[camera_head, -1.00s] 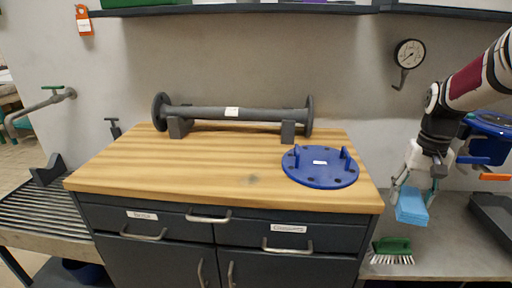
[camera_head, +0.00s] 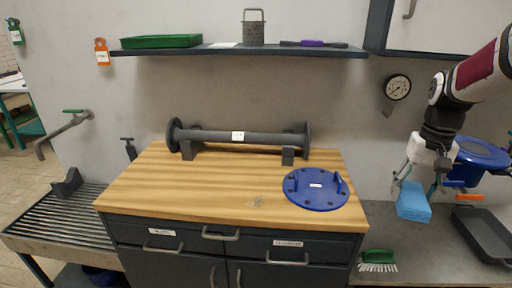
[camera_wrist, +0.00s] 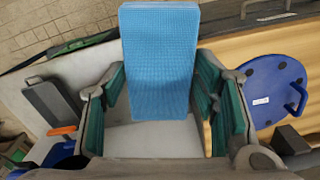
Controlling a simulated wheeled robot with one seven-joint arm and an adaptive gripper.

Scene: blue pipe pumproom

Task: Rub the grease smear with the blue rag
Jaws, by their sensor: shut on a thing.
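The blue rag (camera_head: 413,201) is a light blue, textured block-like pad. My gripper (camera_head: 421,183) is shut on it and holds it above the grey side counter, right of the wooden worktop. In the wrist view the rag (camera_wrist: 160,60) stands up between the teal finger pads. The grease smear (camera_head: 257,201) is a small dull patch on the front part of the wooden worktop (camera_head: 160,190), left of the blue flange disc. The rag is well apart from the smear.
The blue flange disc (camera_head: 316,190) with upright handles lies on the worktop's right. A grey pipe (camera_head: 240,137) rests on supports at the back. A green brush (camera_head: 378,259) and a dark tray (camera_head: 485,235) are on the right counter. A shelf (camera_head: 240,52) runs above.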

